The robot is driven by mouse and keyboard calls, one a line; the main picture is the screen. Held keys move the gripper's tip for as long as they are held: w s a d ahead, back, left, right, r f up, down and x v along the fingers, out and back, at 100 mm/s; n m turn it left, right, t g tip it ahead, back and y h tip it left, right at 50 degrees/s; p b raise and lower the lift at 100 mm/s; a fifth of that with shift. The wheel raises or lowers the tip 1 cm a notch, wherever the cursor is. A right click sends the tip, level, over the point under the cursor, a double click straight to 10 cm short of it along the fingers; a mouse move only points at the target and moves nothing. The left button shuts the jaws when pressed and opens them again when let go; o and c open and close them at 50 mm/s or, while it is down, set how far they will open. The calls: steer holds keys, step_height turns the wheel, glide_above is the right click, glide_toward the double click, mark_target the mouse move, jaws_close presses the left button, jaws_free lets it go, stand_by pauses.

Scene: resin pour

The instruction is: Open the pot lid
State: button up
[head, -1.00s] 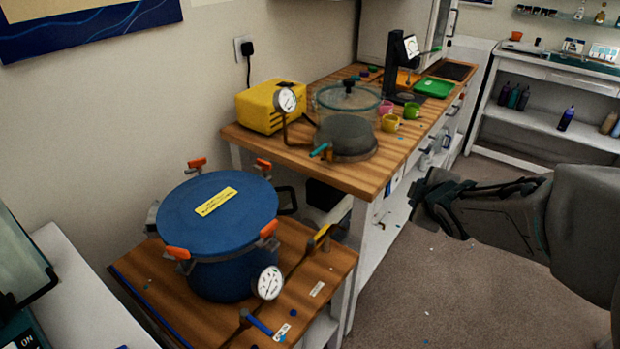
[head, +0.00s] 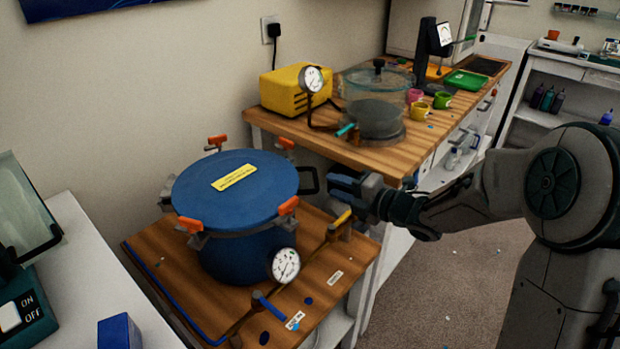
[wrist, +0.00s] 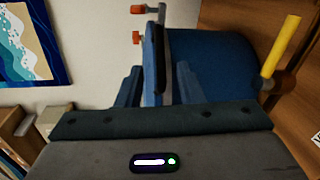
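The large blue pot (head: 240,252) stands on the low wooden table. Its flat blue lid (head: 225,202) has a yellow label and lies level on the pot. Several orange-tipped clamps sit around the rim, such as one at the front right (head: 288,206). A dark loop handle (head: 309,180) sticks out at the pot's right side. My gripper (head: 338,186) is just right of this handle, pointing at the pot. In the wrist view my gripper (wrist: 157,78) has its two fingers apart, with the dark handle (wrist: 158,58) ahead, in line with the gap. Contact cannot be told.
A yellow-handled valve (head: 340,220) lies just below my gripper. A pressure gauge (head: 284,265) is at the pot's front. A blue-handled valve (head: 270,306) is at the table's front. A yellow pump (head: 293,92) and clear chamber (head: 375,105) stand on the bench behind.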

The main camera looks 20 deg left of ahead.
steer(key=x, duration=0.9)
steer(key=shift+d, duration=0.15)
jaws_close()
